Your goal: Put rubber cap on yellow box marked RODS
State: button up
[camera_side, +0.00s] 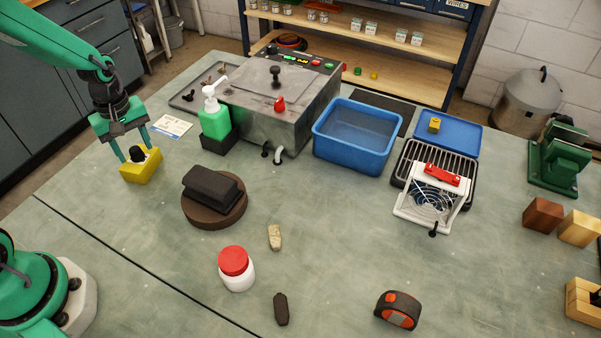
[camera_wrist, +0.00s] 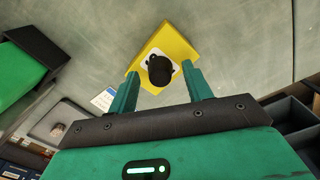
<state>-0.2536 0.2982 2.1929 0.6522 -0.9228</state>
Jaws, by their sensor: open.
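The yellow box (camera_side: 141,172) stands on the bench at the left. In the wrist view the yellow box (camera_wrist: 182,46) has a white label, largely covered, so I cannot read RODS. The black rubber cap (camera_side: 138,154) appears to sit on top of the box. In the wrist view the cap (camera_wrist: 160,69) lies over the label. My gripper (camera_side: 136,155) is open above the box, with one finger on each side of the cap. In the wrist view both fingers (camera_wrist: 162,82) show gaps to the cap.
A green pump bottle (camera_side: 214,121) stands right of my gripper, near a grey machine (camera_side: 273,105). A dark block (camera_side: 211,186) lies on a round brown stand (camera_side: 216,216) in front. A red-lidded jar (camera_side: 237,270) stands nearer.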

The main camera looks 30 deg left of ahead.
aim_at(134, 149)
notch_tip(134, 149, up, 12)
jog(key=shift+f, duration=0.15)
dwell(0.4)
dwell(0.5)
jog(key=s+d+r+m+t, duration=0.5)
jog(key=s+d+r+m, duration=0.3)
jog(key=s+m, duration=0.4)
jog(key=shift+d+m+t, duration=0.3)
jog(key=shift+d+m, duration=0.15)
jog(key=shift+m, duration=0.25)
